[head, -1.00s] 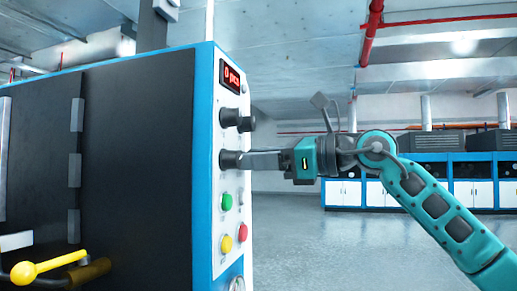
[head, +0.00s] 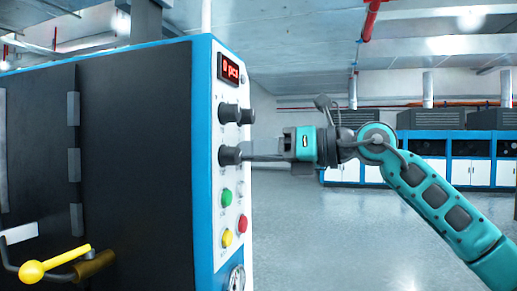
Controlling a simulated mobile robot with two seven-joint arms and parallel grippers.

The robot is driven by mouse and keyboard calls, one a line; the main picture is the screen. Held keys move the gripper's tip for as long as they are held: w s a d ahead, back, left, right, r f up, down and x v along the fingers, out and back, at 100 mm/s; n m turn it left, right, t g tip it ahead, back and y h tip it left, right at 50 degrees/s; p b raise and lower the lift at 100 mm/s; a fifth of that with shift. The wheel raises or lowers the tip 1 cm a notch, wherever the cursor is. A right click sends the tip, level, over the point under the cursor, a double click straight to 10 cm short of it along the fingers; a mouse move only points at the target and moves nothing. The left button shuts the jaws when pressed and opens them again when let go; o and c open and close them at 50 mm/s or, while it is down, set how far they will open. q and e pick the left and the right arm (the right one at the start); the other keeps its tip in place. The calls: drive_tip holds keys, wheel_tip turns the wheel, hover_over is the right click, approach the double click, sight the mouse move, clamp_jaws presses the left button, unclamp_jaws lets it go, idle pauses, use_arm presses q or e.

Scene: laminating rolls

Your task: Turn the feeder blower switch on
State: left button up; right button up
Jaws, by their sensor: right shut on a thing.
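A control panel on the blue-and-white side of a dark machine carries several black rotary knobs. The lower black knob (head: 229,156) sits below a pair of black knobs (head: 232,114). My right gripper (head: 246,157) reaches in from the right, level with the panel, and its fingers are shut on the lower knob. The knob's outer end is partly hidden by the fingers. The labels are too small to read, so I cannot tell from lettering which knob is the feeder blower switch. My left gripper is not in view.
Below the knob are a green button (head: 227,197), a yellow button (head: 227,238) and a red button (head: 242,224). A red display (head: 229,68) reads "0 pcs". A yellow-ended lever (head: 33,271) juts out at lower left. Open floor (head: 330,230) lies right of the panel.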

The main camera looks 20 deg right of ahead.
idle(0.3)
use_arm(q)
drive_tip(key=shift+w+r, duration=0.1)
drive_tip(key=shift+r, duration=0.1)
use_arm(e)
drive_tip(key=o, duration=1.1)
drive_tip(key=shift+c, duration=0.2)
use_arm(q)
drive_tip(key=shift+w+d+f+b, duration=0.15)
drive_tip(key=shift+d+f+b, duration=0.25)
drive_tip(key=shift+b, duration=0.45)
use_arm(e)
drive_tip(key=v, duration=1.3)
drive_tip(key=shift+a, duration=0.15)
